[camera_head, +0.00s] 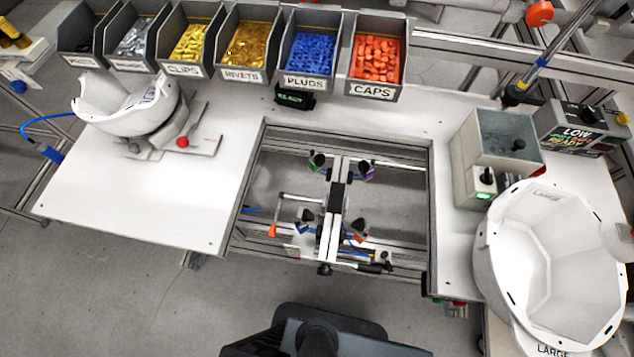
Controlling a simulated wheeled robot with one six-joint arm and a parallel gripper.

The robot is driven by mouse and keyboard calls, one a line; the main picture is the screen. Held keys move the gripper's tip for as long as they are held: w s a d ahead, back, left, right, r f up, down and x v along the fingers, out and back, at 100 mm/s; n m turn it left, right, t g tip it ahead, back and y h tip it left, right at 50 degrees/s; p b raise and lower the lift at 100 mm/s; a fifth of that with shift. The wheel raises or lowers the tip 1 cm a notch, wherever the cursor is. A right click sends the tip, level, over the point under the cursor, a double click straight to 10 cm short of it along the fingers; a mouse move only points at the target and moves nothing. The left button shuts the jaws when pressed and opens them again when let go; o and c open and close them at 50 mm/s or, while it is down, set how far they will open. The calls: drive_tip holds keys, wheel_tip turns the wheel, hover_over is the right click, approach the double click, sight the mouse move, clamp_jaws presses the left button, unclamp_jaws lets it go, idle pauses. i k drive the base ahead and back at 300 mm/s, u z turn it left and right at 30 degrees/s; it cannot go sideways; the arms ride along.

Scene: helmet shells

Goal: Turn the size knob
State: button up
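The pictures do not make clear which control is the size knob. A black knob (487,178) sits on the front of a grey box (471,187), above a small green-lit display (483,196). A second black knob (592,114) sits on a dark control box (572,122) with a panel reading LOW and READY, at the right back. Any marks on either knob are too small to read. My gripper is not in view; only a dark part of my own body shows at the bottom edge.
A large white helmet shell (548,262) stands at the right front, near the grey box. Another shell (130,105) sits on a stand at the left. Labelled bins (373,92) line the back. A clamp fixture (335,213) fills the table's opening. The white tabletop (140,200) is clear at left.

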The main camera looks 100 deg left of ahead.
sight(325, 271)
drive_tip(key=z, duration=0.2)
drive_tip(key=k, duration=0.85)
drive_tip(key=u, duration=0.7)
drive_tip(key=k, duration=0.8)
drive_tip(key=u, duration=0.8)
